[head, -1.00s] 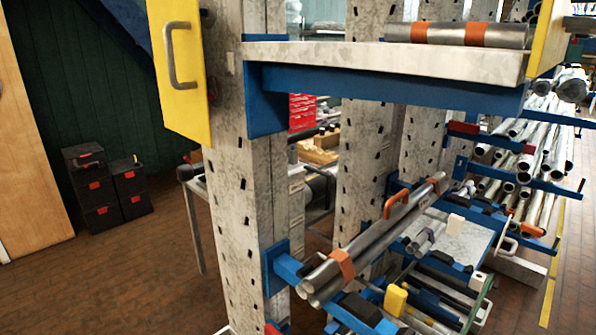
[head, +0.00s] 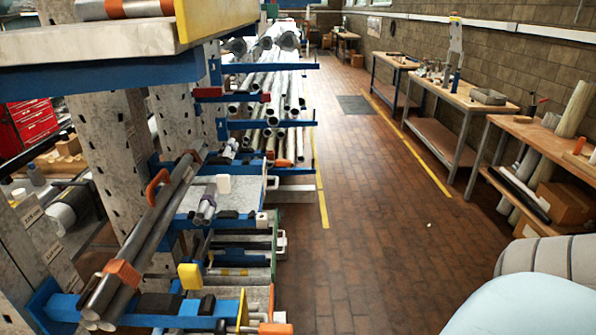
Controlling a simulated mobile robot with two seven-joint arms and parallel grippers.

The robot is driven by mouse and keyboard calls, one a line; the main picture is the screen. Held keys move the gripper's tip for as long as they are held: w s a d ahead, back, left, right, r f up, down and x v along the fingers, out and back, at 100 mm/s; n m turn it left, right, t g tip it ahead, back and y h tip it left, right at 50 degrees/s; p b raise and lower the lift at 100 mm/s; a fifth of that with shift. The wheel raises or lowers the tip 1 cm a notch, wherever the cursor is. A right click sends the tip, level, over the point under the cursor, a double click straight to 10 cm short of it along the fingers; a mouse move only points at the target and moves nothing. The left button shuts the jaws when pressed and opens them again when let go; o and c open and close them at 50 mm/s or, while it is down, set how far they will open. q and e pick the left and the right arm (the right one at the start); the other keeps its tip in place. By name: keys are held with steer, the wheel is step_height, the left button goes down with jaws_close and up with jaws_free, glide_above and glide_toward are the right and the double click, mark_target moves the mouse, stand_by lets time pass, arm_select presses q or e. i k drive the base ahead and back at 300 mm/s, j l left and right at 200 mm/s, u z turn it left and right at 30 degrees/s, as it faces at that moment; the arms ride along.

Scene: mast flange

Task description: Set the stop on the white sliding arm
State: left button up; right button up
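A rack of perforated whitish posts with blue arms fills the left of the head view. No white sliding arm can be picked out for certain. A pale worn slab (head: 85,43) lies along a blue beam at the upper left, with a yellow plate (head: 208,17) upright at its end. Neither of my grippers is in view.
Metal tubes (head: 150,235) lie on the near arms, and more pipes (head: 262,98) lie farther back. A brick aisle (head: 375,230) with yellow lines is clear right of the rack. Workbenches (head: 455,98) stand along the right wall.

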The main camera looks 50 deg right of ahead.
mark_target(281, 163)
steer(key=z, duration=1.4)
steer(key=k+l, duration=0.1)
steer(key=l, duration=0.3)
steer(key=l+u, duration=0.4)
steer(key=l, duration=0.7)
steer(key=i+l+u, duration=0.15)
steer(key=l, duration=0.2)
steer(key=l+u, duration=0.15)
steer(key=l, duration=0.15)
steer(key=i+l+u, duration=0.2)
steer(key=l, duration=0.2)
